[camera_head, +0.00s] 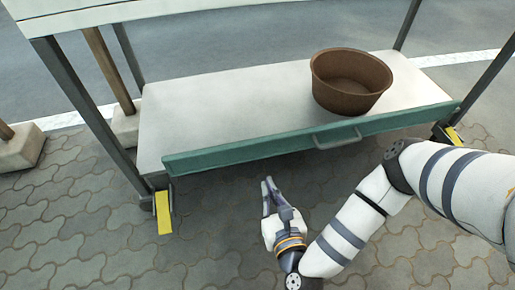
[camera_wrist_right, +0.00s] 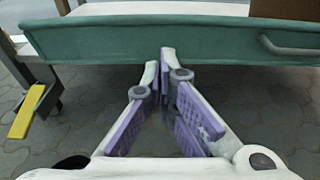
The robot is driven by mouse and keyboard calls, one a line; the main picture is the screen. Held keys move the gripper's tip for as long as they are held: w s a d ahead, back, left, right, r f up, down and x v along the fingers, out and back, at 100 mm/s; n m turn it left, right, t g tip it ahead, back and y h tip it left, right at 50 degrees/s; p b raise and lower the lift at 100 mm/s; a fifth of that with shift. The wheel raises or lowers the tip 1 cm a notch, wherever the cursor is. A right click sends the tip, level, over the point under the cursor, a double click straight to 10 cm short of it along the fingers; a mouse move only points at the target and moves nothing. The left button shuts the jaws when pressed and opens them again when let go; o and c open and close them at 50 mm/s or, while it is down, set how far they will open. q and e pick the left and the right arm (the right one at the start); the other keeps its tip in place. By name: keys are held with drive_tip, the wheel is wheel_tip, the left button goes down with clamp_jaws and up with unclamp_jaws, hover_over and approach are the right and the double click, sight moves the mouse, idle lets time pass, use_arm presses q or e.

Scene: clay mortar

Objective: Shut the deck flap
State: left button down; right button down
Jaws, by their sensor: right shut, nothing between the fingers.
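The deck flap is the long teal panel (camera_head: 240,151) along the front edge of the low deck (camera_head: 225,100). A grey bar handle (camera_head: 338,137) is fixed right of its middle. In the right wrist view the teal panel (camera_wrist_right: 110,42) crosses the top, and the handle (camera_wrist_right: 290,48) shows at the right. My right gripper (camera_head: 268,184) is in front of and below the panel, left of the handle, and apart from both in the head view. Its fingertips (camera_wrist_right: 161,54) are together with nothing between them. My left gripper is in neither view.
A brown clay bowl (camera_head: 350,82) stands on the deck's right part. Dark posts rise at the corners, and yellow-marked feet (camera_head: 163,212) stand at the front. A pale upper board (camera_head: 150,10) spans above. The paving (camera_head: 110,240) in front is clear apart from my right arm.

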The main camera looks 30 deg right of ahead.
drive_tip(key=b, duration=0.3)
approach(254, 145)
drive_tip(key=w, duration=0.1)
drive_tip(key=w+d+f, duration=0.1)
drive_tip(key=w, duration=0.1)
drive_tip(key=w+f, duration=0.1)
drive_tip(key=shift+w+d+f, duration=0.25)
drive_tip(key=shift+w, duration=0.15)
drive_tip(key=shift+w+d+r, duration=0.1)
drive_tip(key=shift+w+r, duration=0.05)
drive_tip(key=shift+w, duration=0.45)
drive_tip(key=shift+r, duration=0.1)
drive_tip(key=shift+w+d+r+g+p, duration=0.15)
drive_tip(key=shift+w+r+g+p, duration=0.15)
drive_tip(key=shift+w, duration=0.2)
drive_tip(key=shift+w+d, duration=0.1)
drive_tip(key=shift+w, duration=0.35)
